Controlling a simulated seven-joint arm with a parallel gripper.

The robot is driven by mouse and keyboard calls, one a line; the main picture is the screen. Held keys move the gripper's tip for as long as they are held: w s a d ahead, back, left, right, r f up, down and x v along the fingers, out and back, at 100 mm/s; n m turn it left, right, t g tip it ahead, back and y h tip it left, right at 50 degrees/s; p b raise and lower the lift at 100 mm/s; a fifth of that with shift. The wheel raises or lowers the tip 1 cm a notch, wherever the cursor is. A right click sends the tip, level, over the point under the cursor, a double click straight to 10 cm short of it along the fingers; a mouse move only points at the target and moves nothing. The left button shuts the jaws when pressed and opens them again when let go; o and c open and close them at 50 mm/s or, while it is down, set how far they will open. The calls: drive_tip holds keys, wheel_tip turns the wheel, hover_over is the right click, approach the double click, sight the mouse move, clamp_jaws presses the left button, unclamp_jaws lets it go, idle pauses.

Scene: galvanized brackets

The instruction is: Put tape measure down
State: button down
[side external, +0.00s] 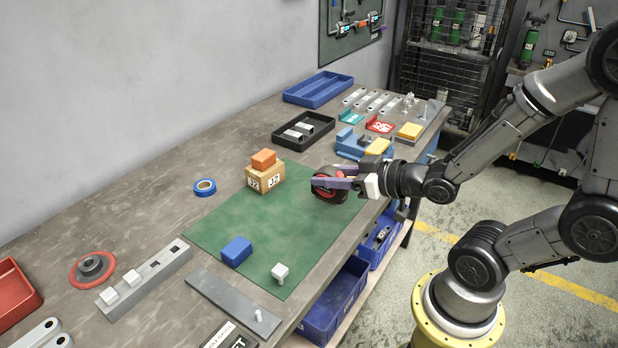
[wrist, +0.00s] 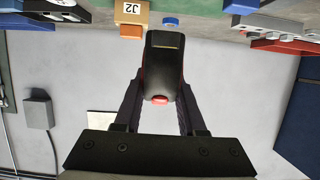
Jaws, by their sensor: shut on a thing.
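A black and red tape measure (side external: 329,185) is held between the fingers of my gripper (side external: 335,183). In the side view it appears over the right edge of the green mat (side external: 225,222); its exact height above the mat is hard to tell. In the wrist view the tape measure (wrist: 161,68) sits upright between the two dark fingers of my gripper (wrist: 161,90), which are shut on its sides. A small red part of it faces the camera.
A cardboard box (side external: 265,178) with an orange block (side external: 263,159) on top stands on the mat's far part. A blue block (side external: 237,251) and a white knobbed piece (side external: 280,272) are on its near part. The mat's middle is clear. Blue fixtures (side external: 362,146) stand behind my gripper.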

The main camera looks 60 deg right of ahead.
drive_tip(key=shift+r, duration=0.15)
drive_tip(key=w+a+r+n+y, duration=0.1)
drive_tip(key=w+a+r+y, duration=0.15)
drive_tip(key=w, duration=0.55)
drive_tip(key=w+a+r+n+y, duration=0.1)
drive_tip(key=w+a+r, duration=0.15)
drive_tip(key=w, duration=0.45)
drive_tip(key=w+a+f+n+g+y, duration=0.1)
drive_tip(key=w+a+f, duration=0.2)
drive_tip(key=a, duration=0.2)
drive_tip(key=w+a+f+n+y, duration=0.1)
drive_tip(key=w+a+f, duration=0.15)
drive_tip(key=a, duration=0.25)
drive_tip(key=w+f, duration=0.2)
drive_tip(key=w, duration=0.2)
drive_tip(key=w+a+f, duration=0.1)
drive_tip(key=w+f, duration=0.2)
drive_tip(key=w, duration=0.1)
drive_tip(key=w+a+f, duration=0.1)
drive_tip(key=w+f, duration=0.2)
drive_tip(key=shift+w+a+f, duration=0.2)
drive_tip(key=shift+w+a, duration=0.05)
drive_tip(key=shift+w, duration=0.15)
drive_tip(key=shift+w+a+f, duration=0.1)
drive_tip(key=shift+w+f, duration=0.35)
drive_tip(key=shift+f, duration=1.65)
